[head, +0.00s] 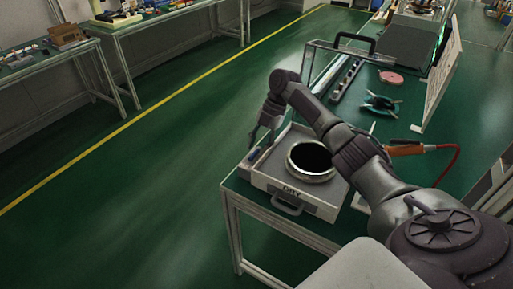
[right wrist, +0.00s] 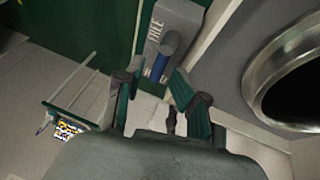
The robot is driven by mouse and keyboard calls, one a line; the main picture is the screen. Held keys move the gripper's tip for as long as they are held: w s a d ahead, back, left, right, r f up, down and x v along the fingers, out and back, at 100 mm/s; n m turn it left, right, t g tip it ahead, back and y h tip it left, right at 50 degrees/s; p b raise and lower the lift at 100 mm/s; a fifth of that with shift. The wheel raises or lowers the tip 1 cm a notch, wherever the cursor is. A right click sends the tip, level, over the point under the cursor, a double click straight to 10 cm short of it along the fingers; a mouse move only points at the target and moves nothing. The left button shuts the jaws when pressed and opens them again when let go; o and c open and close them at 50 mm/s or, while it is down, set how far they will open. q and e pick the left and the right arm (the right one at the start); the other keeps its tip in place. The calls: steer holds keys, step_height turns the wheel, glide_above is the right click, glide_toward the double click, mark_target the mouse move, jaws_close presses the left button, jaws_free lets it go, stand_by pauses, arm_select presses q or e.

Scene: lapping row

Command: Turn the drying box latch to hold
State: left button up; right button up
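The drying box (head: 326,209), a light grey box marked DRY with a front handle, sits at the near left corner of the green bench. Its latch, a grey plate with a blue-tipped grey knob (right wrist: 163,62), shows in the right wrist view; lettering beside it is partly readable. My right gripper (right wrist: 158,92) is open, with the latch beyond the gap between its fingers; I see no contact. In the head view the right gripper (head: 264,134) hangs over the box's left side. My left gripper is not in view.
A round dark opening with a metal rim (head: 311,161) is on the box top. An orange-handled tool (head: 405,150) with a red cable, a teal item (head: 380,104) and a pink disc (head: 391,77) lie further along the bench (head: 345,122). The floor to the left is clear.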

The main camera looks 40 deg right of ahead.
steer(key=v, duration=0.6)
steer(key=shift+r, duration=0.3)
